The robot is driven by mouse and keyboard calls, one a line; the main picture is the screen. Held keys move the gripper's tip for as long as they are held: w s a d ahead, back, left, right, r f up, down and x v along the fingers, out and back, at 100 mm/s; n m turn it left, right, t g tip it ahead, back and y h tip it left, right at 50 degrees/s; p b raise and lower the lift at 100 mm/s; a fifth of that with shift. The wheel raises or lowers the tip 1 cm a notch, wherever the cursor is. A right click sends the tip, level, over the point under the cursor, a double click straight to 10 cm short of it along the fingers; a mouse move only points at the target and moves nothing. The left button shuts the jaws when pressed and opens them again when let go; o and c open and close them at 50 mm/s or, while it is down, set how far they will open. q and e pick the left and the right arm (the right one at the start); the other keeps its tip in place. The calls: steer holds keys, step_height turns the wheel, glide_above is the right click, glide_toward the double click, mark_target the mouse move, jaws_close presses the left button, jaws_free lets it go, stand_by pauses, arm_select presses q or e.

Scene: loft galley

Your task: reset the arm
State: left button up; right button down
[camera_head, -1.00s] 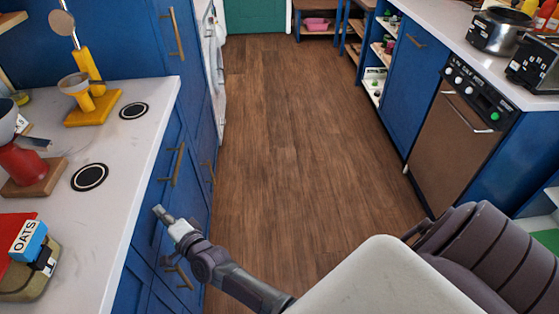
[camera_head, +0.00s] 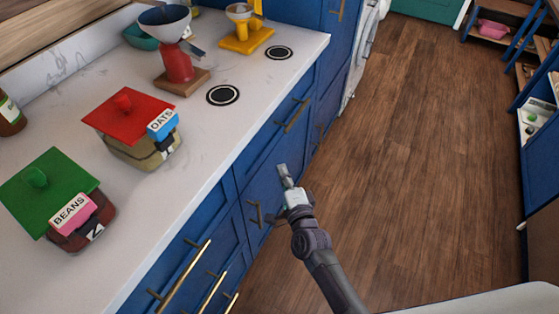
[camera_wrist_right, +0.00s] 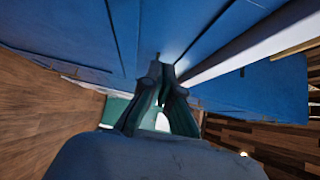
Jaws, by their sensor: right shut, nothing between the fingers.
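My right gripper (camera_head: 284,178) is in the lower middle of the head view, in front of the blue cabinet fronts and above the wooden floor. Its fingers are together and hold nothing. In the right wrist view the fingers (camera_wrist_right: 163,88) meet at the tips, with blue panels beyond and above them. No object touches the gripper in either view. My left gripper is in neither view.
The white counter (camera_head: 210,155) runs along the left. On it are a red-lidded oats box (camera_head: 135,140), a green-lidded beans box (camera_head: 75,205), a red stand with a bowl (camera_head: 178,65) and a yellow stand (camera_head: 245,38). Brass handles (camera_head: 180,270) jut from the cabinets. Wooden floor (camera_head: 430,150) is clear at right.

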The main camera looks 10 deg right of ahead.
steer(key=s, duration=0.2)
steer(key=s+d, duration=0.1)
steer(key=s, duration=0.1)
steer(key=s+d+f+n+g, duration=0.25)
steer(key=s+f, duration=0.35)
steer(key=f, duration=0.4)
steer(key=s+d+f+n+g, duration=0.1)
steer(key=s+f+n+g, duration=0.3)
steer(key=f, duration=0.6)
steer(key=s+d+f+n+g, duration=0.2)
steer(key=s+f+n, duration=0.2)
steer(key=s+f, duration=0.45)
steer(key=s+d+f+n+g+h, duration=0.1)
steer(key=s+d+f+n+g, duration=0.1)
steer(key=s, duration=0.6)
steer(key=s+d+f+n+g+h, duration=0.1)
steer(key=s+d+f+n+g, duration=0.2)
steer(key=s+d+f, duration=0.2)
steer(key=s+d+f+n+g+h, duration=0.1)
steer(key=s+f, duration=0.5)
steer(key=s, duration=0.6)
steer(key=shift+d+f+n+g+p, duration=0.45)
steer(key=shift+d+n+g, duration=0.4)
steer(key=shift+d+g, duration=0.3)
steer(key=shift+d, duration=0.1)
